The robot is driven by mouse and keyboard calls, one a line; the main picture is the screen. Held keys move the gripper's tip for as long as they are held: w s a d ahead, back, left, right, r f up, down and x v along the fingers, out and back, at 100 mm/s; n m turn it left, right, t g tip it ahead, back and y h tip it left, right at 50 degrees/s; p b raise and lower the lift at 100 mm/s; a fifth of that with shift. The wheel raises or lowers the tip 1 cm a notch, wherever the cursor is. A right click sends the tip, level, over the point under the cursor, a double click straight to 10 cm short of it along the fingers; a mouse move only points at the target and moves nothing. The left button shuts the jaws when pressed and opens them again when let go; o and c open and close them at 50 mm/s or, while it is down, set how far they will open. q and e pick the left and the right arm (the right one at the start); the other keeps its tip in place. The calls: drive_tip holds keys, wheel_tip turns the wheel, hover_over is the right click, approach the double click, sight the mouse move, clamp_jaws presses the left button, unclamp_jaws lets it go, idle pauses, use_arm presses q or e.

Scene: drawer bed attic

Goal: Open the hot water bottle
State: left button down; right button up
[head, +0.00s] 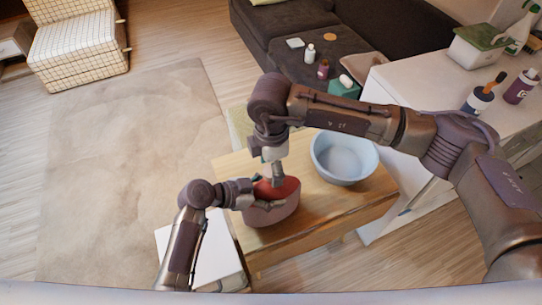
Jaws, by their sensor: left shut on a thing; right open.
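The hot water bottle (274,214) is a rounded red and pinkish thing on the front left part of a small wooden table (318,218). My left gripper (268,200) comes in from the left and is shut on it near its top. My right gripper (277,178) points down from above, open, right at the top of the bottle. The cap and neck of the bottle are hidden behind the grippers, and I cannot tell whether my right fingers touch them.
A pale blue bowl (343,158) stands on the wooden table, right of the bottle. A white counter (420,78) with bottles and a lidded box (476,48) is at the right. A dark sofa (375,25) is behind. The rug (125,160) at left is clear.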

drive_tip(key=shift+f, duration=0.35)
